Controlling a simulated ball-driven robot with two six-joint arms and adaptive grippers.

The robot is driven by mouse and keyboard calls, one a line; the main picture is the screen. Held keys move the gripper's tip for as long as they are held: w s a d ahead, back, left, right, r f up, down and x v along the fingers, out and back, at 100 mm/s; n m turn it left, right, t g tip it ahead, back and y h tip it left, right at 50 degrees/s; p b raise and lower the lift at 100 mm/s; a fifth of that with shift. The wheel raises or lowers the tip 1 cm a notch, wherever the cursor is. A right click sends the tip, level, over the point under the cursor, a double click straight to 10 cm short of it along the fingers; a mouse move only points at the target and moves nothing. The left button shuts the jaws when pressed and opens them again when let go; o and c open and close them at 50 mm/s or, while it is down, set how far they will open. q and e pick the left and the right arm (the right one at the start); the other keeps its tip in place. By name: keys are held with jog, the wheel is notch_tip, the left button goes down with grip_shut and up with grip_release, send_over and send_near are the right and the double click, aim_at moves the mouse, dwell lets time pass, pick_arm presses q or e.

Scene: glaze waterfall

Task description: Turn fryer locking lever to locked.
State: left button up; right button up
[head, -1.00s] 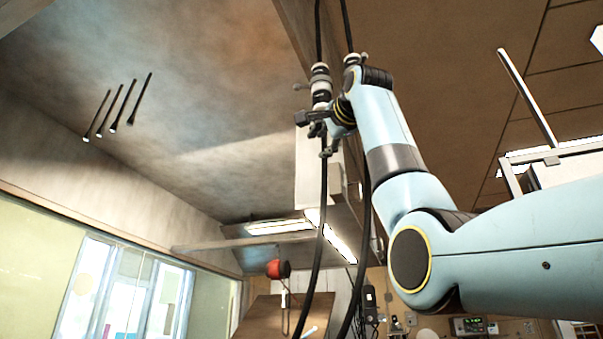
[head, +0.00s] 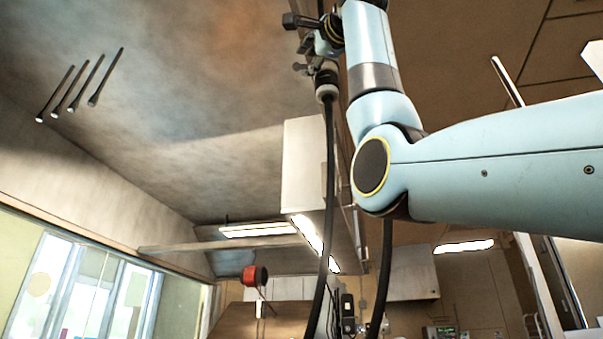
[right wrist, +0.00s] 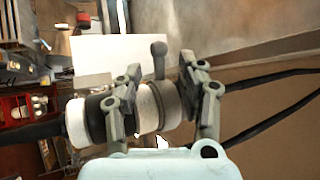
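A hose coupling with white and dark bands (right wrist: 148,107) shows in the right wrist view, with a grey ball-ended lever (right wrist: 159,62) sticking up from it. My right gripper (right wrist: 163,98) has its two fingers apart, one on each side of the lever along the coupling. I cannot tell whether either finger touches it. In the head view my right gripper (head: 305,43) is small, near the top, beside the coupling (head: 325,80) on a hanging black hose. The lever cannot be made out clearly there. No fryer can be identified. My left gripper is out of view.
Black hoses (head: 329,190) hang down the middle of the head view. A white box-like cabinet (head: 304,165) is behind them. A red cylinder (head: 255,275) is lower left. Several dark rods (head: 57,92) are at upper left. Windows (head: 85,290) line the left wall.

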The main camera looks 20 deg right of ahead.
aim_at(303, 66)
jog(key=p+x, duration=0.1)
jog(key=x, duration=0.2)
jog(key=shift+w, duration=0.15)
jog(key=shift+w+r+p, duration=0.2)
jog(key=shift+w+p, duration=0.15)
jog(key=shift+w, duration=0.1)
jog(key=shift+c, duration=0.9)
jog(key=c, duration=0.5)
grip_shut()
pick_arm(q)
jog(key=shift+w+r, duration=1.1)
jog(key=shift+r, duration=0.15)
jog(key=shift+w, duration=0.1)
